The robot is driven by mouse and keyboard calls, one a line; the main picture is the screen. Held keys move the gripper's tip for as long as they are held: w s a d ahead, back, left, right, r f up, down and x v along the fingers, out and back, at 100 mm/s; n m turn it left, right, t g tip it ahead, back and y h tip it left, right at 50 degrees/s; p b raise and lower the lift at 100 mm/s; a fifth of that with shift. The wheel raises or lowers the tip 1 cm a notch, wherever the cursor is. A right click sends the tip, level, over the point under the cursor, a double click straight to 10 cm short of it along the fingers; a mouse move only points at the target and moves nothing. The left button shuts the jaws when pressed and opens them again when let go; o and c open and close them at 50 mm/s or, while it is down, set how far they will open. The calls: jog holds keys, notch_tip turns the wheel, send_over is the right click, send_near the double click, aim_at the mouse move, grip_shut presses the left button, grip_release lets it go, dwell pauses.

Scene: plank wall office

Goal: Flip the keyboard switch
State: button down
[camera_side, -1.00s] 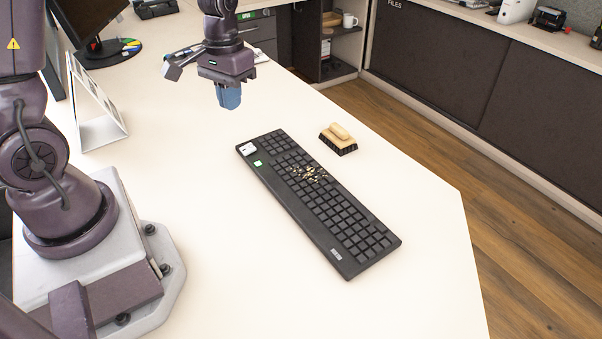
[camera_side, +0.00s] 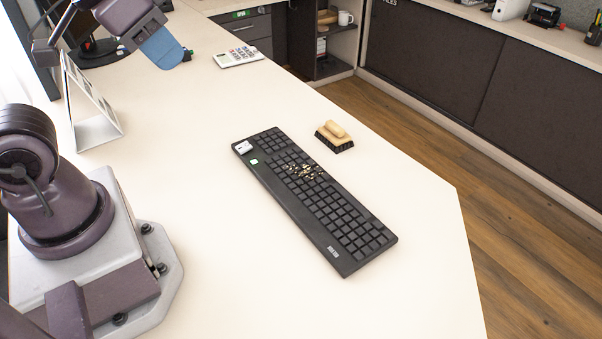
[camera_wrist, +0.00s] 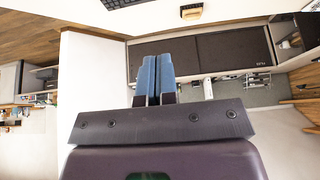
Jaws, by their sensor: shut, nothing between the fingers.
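The black keyboard (camera_side: 318,205) lies flat on the white desk in the side view, with crumbs scattered over its middle keys. At its far left corner is a white switch block (camera_side: 242,147), with a small green-lit patch (camera_side: 254,161) just below it. I cannot tell the switch's position. In the wrist view only an edge of the keyboard (camera_wrist: 118,3) shows at the top. My gripper (camera_side: 180,59) is raised at the upper left, well away from the keyboard. Its blue fingers (camera_wrist: 155,80) are together and empty in the wrist view.
A wooden-handled brush (camera_side: 335,137) stands right of the keyboard. A calculator (camera_side: 239,57) lies at the back of the desk. A folded desk calendar (camera_side: 90,100) stands at the left.

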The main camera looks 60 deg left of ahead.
jog(key=n+g, duration=0.4)
jog(key=n, duration=1.4)
send_over(248, 145)
jog(key=s, duration=0.3)
notch_tip(248, 145, down, 18)
jog(key=shift+w, duration=0.25)
jog(key=shift+f, duration=0.1)
jog(key=f, duration=0.4)
jog(key=w+f, duration=0.1)
jog(key=f, duration=0.4)
jog(key=w+f, duration=0.1)
jog(key=f, duration=0.4)
